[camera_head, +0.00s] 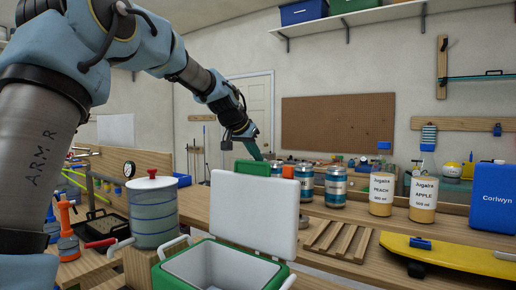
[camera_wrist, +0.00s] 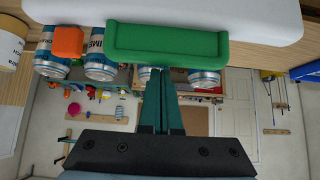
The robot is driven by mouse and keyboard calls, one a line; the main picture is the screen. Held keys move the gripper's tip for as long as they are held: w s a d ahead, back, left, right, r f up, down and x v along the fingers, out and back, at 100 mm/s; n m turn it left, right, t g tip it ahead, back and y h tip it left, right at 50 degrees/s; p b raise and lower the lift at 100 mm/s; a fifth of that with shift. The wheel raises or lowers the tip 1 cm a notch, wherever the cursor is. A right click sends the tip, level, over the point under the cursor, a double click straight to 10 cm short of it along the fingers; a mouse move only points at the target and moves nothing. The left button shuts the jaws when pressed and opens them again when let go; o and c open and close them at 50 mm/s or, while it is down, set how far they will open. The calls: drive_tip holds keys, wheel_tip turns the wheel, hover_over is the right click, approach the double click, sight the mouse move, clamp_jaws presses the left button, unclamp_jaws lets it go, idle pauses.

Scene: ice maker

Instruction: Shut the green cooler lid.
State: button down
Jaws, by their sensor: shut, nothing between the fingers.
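The green cooler (camera_head: 170,275) stands on the bench at the bottom of the head view, its pale inside showing. Its lid (camera_head: 255,215) is open and stands upright at the back, white inner face towards me. A green part of the lid (camera_head: 252,167) shows above its top edge. My gripper (camera_head: 256,156) is shut and empty, just above and behind the lid's top edge. In the wrist view its fingertips (camera_wrist: 161,72) overlap the green part's edge. I cannot tell whether they touch.
Several blue and silver cans (camera_head: 336,187) and two Jugaira jars (camera_head: 382,190) stand behind and right of the lid. A striped drum with a red knob (camera_head: 153,215) stands left of the cooler. A wooden rack (camera_head: 335,238) and yellow board (camera_head: 445,255) lie to the right.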

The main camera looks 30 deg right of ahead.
drive_tip(key=shift+s+a+f, duration=0.15)
drive_tip(key=shift+s+a, duration=0.15)
drive_tip(key=shift+a, duration=0.3)
drive_tip(key=shift+a+f+b, duration=0.1)
drive_tip(key=shift+f+b, duration=0.05)
drive_tip(key=shift+b, duration=0.15)
